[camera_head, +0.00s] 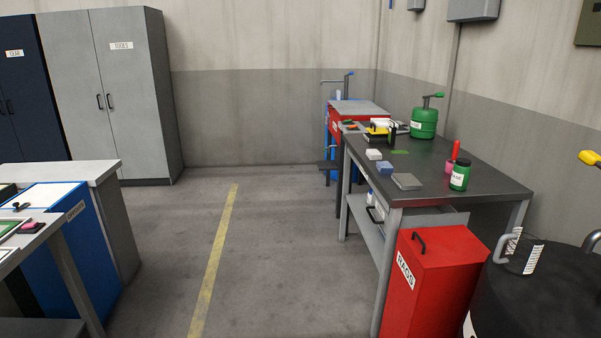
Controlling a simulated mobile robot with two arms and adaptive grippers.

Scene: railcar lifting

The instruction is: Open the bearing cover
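No bearing cover can be made out in the head view. A dark workbench (460,183) stands at the right with small items on it. Neither my left nor my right gripper shows in this view.
A red rags bin (436,285) and a black drum (540,300) stand at the front right. A blue cabinet (78,255) and a table (35,235) are at the left. A grey tool cabinet (120,100) stands at the back. The floor around the yellow line (214,260) is clear.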

